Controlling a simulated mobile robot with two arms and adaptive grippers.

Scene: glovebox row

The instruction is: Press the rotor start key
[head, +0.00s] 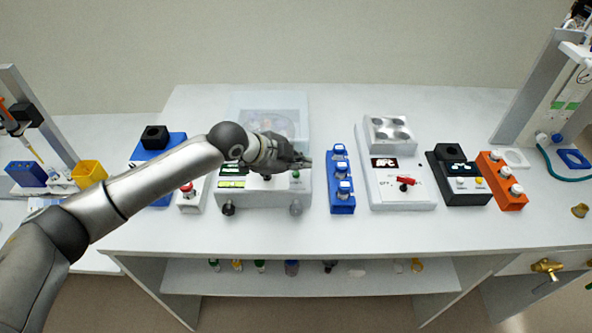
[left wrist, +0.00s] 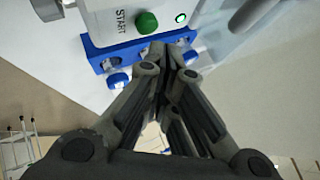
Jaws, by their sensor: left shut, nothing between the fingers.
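The rotor device (head: 262,199) is a white box with a clear lid (head: 270,105) standing up at its back. Its start key is a round green button (head: 295,174) at the right of the panel. In the left wrist view the green button (left wrist: 147,22) sits beside the word START, with a small lit indicator (left wrist: 181,17) to its right. My left gripper (head: 304,162) is shut and empty above the device's right part. In the left wrist view its fingertips (left wrist: 165,62) appear apart from the button; the height gap is unclear. My right gripper is not in view.
Further right are a white hotplate-like unit (head: 400,190) with a red switch, a black block unit and an orange rack (head: 502,181). A white box with a red button (head: 189,198) stands left.

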